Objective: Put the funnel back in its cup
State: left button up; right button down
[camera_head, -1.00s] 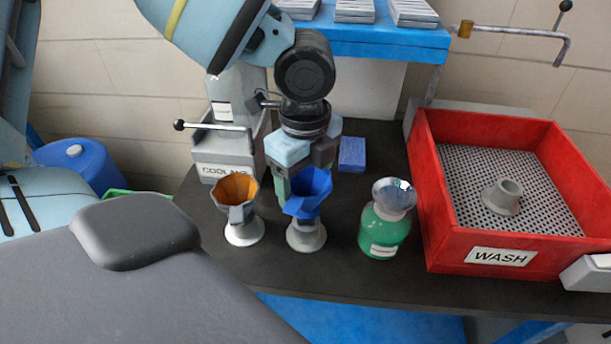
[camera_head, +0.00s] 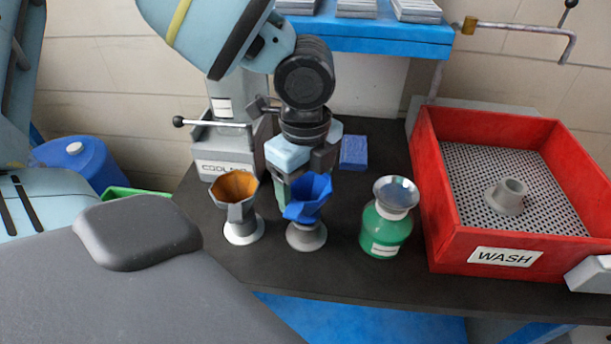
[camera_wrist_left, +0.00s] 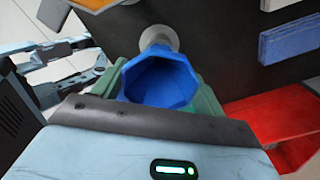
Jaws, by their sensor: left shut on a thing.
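The blue funnel (camera_head: 309,192) is in my left gripper (camera_head: 290,184), whose green fingers are shut on it. It stands wide end up, right over its grey cup (camera_head: 306,237). From the head view I cannot tell whether its spout is inside the cup. In the left wrist view I look down into the blue funnel (camera_wrist_left: 160,80), with a finger on each side. The pale round cup (camera_wrist_left: 158,37) shows beyond its rim. Pale blue and black arm parts of mine, seemingly my right gripper (camera_wrist_left: 90,62), show at the left of that view; their jaw state is unclear.
An orange funnel (camera_head: 234,187) sits in a similar cup just left. A green bottle (camera_head: 384,235) with a metal funnel (camera_head: 395,193) stands to the right. The red WASH tray (camera_head: 450,250) holds a grey fitting (camera_head: 506,196). A blue block (camera_head: 353,153) lies behind.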

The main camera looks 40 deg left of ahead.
pick_arm(q)
jog(key=shift+f+b, duration=0.3)
jog(key=shift+f, duration=0.65)
dwell(0.6)
jog(key=o, duration=1.1)
notch_tip(320, 180, up, 8)
jog(key=shift+f+p, duration=0.1)
jog(key=shift+p, duration=0.3)
